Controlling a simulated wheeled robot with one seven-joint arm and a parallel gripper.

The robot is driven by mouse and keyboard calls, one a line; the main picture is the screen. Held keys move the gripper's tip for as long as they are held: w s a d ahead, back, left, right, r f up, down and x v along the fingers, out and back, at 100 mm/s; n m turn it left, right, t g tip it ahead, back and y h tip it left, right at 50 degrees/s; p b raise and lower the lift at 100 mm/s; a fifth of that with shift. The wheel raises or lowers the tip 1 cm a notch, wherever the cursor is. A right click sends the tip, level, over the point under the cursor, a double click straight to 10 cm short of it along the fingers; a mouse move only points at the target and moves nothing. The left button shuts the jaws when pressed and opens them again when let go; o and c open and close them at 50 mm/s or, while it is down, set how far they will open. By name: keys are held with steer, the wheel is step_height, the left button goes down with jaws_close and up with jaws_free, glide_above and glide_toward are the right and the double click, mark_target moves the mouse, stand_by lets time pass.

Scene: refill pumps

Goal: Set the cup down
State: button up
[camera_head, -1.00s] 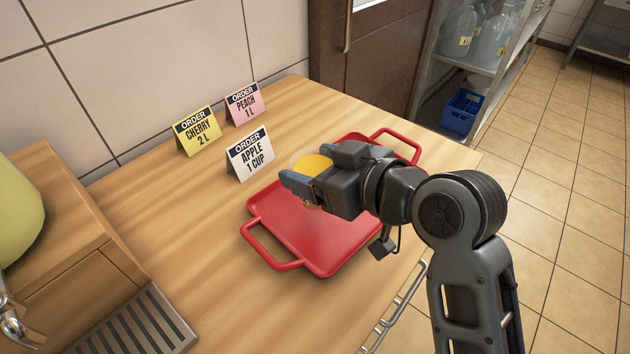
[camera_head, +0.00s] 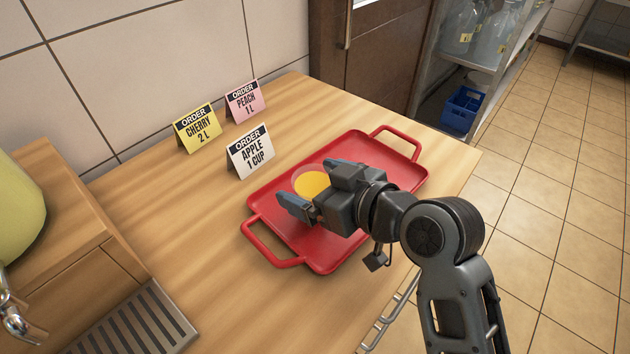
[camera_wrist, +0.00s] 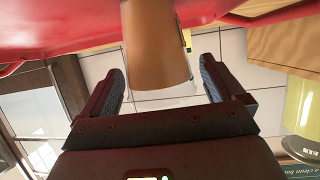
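A clear cup (camera_head: 311,184) with orange-yellow contents stands upright on the red tray (camera_head: 395,158), near its back left part. My gripper (camera_head: 306,181) is open, with one finger on each side of the cup. In the wrist view the picture is upside down, and the cup (camera_wrist: 156,40) shows between and beyond the two fingertips (camera_wrist: 160,66). A gap shows between the cup and each finger there. The wrist partly hides the cup's near side and base in the head view.
A metal drain grate (camera_head: 135,325) lies at the front left. The wooden counter left of the tray is clear.

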steer(key=shift+o, duration=0.3)
steer(key=shift+r, duration=0.25)
steer(key=shift+s+d, duration=0.2)
steer(key=shift+d, duration=0.05)
steer(key=v, duration=1.1)
steer(key=shift+b, duration=0.45)
steer(key=shift+s+d, duration=0.1)
steer(key=shift+s, duration=0.1)
